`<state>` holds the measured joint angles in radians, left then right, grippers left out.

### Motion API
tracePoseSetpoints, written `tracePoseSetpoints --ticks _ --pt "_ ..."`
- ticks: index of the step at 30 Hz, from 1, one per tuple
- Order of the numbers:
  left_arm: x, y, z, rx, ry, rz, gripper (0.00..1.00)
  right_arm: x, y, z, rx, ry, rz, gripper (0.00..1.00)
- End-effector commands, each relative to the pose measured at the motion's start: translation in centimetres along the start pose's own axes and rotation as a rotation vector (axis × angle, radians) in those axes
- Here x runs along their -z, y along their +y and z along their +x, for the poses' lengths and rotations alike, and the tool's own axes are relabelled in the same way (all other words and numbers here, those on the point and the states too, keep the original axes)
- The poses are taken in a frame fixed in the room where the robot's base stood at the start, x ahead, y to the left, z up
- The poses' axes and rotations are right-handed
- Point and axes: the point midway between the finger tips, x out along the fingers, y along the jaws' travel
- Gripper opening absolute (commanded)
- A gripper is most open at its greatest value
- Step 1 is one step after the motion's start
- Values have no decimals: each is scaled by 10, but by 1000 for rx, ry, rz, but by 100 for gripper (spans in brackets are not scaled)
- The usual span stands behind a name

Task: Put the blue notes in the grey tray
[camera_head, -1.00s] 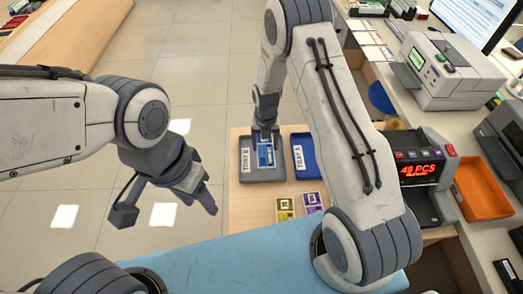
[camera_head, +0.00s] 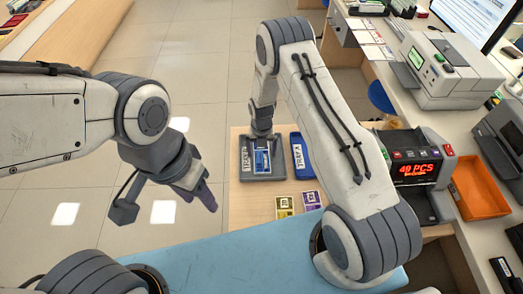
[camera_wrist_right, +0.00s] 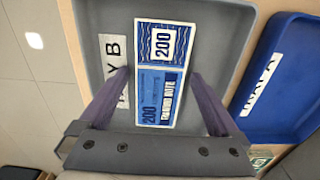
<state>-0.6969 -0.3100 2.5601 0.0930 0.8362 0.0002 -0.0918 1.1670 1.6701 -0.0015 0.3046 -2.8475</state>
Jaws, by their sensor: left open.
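The blue notes (camera_head: 262,161), a banded bundle marked 200, lie in the grey tray (camera_head: 264,176) labelled TRAY B. In the right wrist view the bundle (camera_wrist_right: 158,105) rests flat on the floor of the grey tray (camera_wrist_right: 95,22). My right gripper (camera_head: 262,143) is over the tray. In the wrist view its two fingers (camera_wrist_right: 162,74) are spread on either side of the bundle, with gaps visible between fingers and notes. My left gripper (camera_head: 207,197) hangs open and empty over the floor, left of the table.
A blue tray (camera_head: 310,174) labelled TRAY A stands right of the grey tray. Yellow notes (camera_head: 285,202) and purple notes (camera_head: 311,196) lie on the table in front. A counting machine (camera_head: 418,165) reading 49 PCS and an orange tray (camera_head: 481,190) are at right.

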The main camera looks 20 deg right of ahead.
Motion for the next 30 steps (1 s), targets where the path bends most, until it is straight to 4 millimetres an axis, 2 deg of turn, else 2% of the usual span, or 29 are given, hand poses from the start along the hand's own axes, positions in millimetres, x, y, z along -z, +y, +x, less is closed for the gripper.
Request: tracePoseSetpoints --ticks 11,14,24,30 --pt "0 0 -1 0 1 0 50 -1 0 -9 -1 -2 0 100" --pt "0 0 4 0 0 0 50 -2 0 -24 -1 -4 0 100" --pt "-1 -2 20 0 0 1 50 -1 0 -94 -2 -5 0 100" --pt "-1 -2 24 0 0 1 50 0 0 -118 -1 -2 0 100"
